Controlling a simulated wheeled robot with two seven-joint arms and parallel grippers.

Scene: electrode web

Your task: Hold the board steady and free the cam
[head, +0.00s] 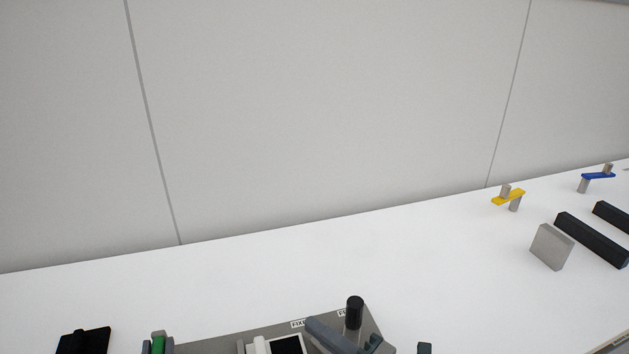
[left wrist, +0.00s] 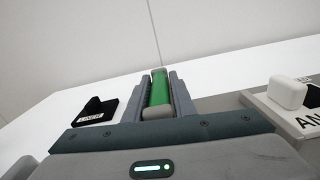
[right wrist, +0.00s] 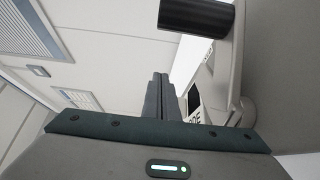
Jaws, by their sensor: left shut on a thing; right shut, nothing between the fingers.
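The grey board (head: 220,347) lies at the bottom edge of the head view, mostly cut off. A grey lever with an upright black knob (head: 354,312), which looks like the cam (head: 330,335), sits over its right part. The black knob also shows close at the top of the right wrist view (right wrist: 197,17). My left gripper (left wrist: 160,82) is shut on a green bar (left wrist: 158,92) with a grey end, at the board's left side; the bar also shows in the head view (head: 158,345). My right gripper (right wrist: 161,78) is shut and empty, below and left of the knob in its wrist view.
A black holder labelled LINER (left wrist: 97,110) stands left of my left gripper. A white block (left wrist: 287,92) sits on the board. A grey block (head: 551,247), black bars (head: 592,240), a yellow piece (head: 508,197) and a blue piece (head: 598,176) stand far right. The table's middle is clear.

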